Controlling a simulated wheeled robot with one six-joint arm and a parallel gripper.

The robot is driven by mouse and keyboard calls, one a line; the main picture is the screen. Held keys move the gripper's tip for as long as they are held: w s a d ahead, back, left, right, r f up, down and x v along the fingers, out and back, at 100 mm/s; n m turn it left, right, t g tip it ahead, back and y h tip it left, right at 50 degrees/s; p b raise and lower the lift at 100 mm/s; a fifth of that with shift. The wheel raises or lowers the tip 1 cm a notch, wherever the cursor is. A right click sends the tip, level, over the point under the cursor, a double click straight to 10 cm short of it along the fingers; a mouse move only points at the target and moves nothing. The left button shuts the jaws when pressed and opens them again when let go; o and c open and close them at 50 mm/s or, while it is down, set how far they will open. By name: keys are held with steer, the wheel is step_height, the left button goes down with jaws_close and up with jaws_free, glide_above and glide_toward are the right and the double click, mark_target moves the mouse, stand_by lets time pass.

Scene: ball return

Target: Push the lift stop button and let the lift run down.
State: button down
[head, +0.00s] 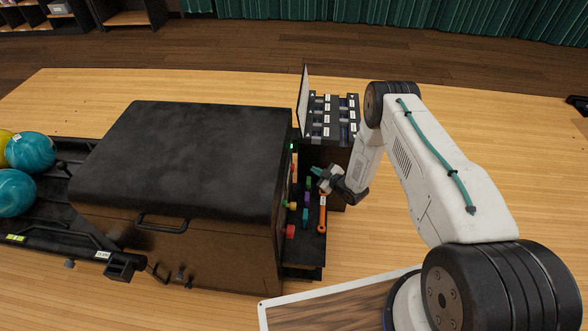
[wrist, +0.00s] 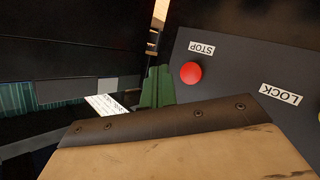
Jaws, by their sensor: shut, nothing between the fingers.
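The red round stop button (wrist: 191,73) sits on a dark panel under a label reading STOP, which appears upside down in the wrist view. My gripper (head: 325,176) is by the right side of the black-hooded ball return machine (head: 190,160), above a narrow dark shelf in the head view. In the wrist view its green fingers (wrist: 157,87) appear shut and empty, left of the button and apart from it in the picture. Their depth relative to the button cannot be told. I cannot make out the stop button in the head view.
A LOCK label (wrist: 281,94) is right of the button. The shelf holds an orange-handled tool (head: 322,215) and small coloured pieces. A dark rack (head: 328,118) stands behind. A scuffed tan panel (wrist: 190,150) fills the lower wrist view. Balls (head: 30,152) lie at left.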

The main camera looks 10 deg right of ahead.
steer(key=shift+w+a, duration=0.3)
steer(key=shift+a, duration=0.55)
steer(key=shift+w+a, duration=0.25)
steer(key=shift+a, duration=0.55)
steer(key=shift+w+a, duration=0.3)
steer(key=shift+a, duration=0.55)
steer(key=shift+a, duration=0.1)
steer(key=shift+w+a, duration=0.1)
steer(key=shift+a, duration=0.25)
steer(key=shift+w+a, duration=0.2)
steer(key=shift+a, duration=0.3)
stand_by(1.0)
steer(key=shift+d, duration=0.1)
steer(key=shift+s+d, duration=0.3)
steer(key=shift+d, duration=0.45)
steer(key=shift+d, duration=0.1)
steer(key=d, duration=0.1)
steer(key=s+d, duration=0.1)
steer(key=d, duration=0.2)
steer(key=shift+s+d, duration=0.3)
